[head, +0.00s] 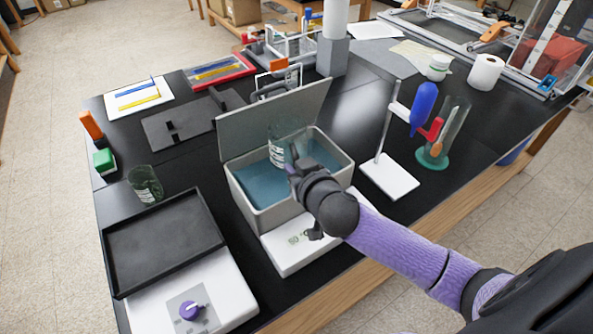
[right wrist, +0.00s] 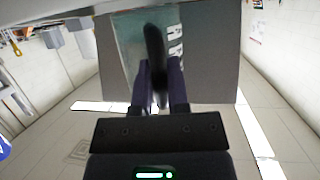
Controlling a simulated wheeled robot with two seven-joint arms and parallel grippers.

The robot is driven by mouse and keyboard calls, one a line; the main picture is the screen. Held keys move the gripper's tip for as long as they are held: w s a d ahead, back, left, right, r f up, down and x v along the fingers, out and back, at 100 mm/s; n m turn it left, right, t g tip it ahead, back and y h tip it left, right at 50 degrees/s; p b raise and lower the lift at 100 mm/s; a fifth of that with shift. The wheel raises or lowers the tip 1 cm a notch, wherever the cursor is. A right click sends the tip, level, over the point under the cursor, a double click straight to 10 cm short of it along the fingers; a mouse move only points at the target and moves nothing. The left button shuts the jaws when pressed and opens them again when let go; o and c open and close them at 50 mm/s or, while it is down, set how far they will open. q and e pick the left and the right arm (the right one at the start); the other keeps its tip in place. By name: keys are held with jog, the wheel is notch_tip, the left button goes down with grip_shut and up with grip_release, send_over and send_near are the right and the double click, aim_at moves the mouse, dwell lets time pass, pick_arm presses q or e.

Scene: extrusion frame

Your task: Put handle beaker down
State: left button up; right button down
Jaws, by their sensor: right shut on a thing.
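The handle beaker (head: 276,152) is clear glass with white markings. My right gripper (head: 294,168) is shut on it and holds it over the open grey water bath (head: 244,202), in front of its raised lid (head: 268,112). In the right wrist view, the fingers (right wrist: 159,82) close on the beaker's dark-looking handle (right wrist: 154,50), with the glass (right wrist: 130,38) beyond. I cannot tell whether the beaker's base touches the blue water. My left gripper is not in view.
A second glass beaker (head: 146,186) stands on the black bench, behind a black tray (head: 163,240) on a white device with a purple knob (head: 190,310). A stand (head: 390,176) with a blue bulb is at the right. Free bench lies between the bath and the second beaker.

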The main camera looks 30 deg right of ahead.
jog(key=shift+f, duration=0.35)
jog(key=shift+f+b, duration=0.45)
jog(key=shift+f, duration=0.2)
jog(key=c, duration=0.6)
grip_release()
jog(key=shift+r, duration=0.1)
jog(key=shift+s+a+r+p, duration=0.1)
jog(key=shift+s+r+p, duration=0.6)
jog(key=shift+r, duration=0.2)
jog(key=p+v, duration=0.1)
jog(key=v, duration=0.9)
jog(key=shift+s, duration=0.3)
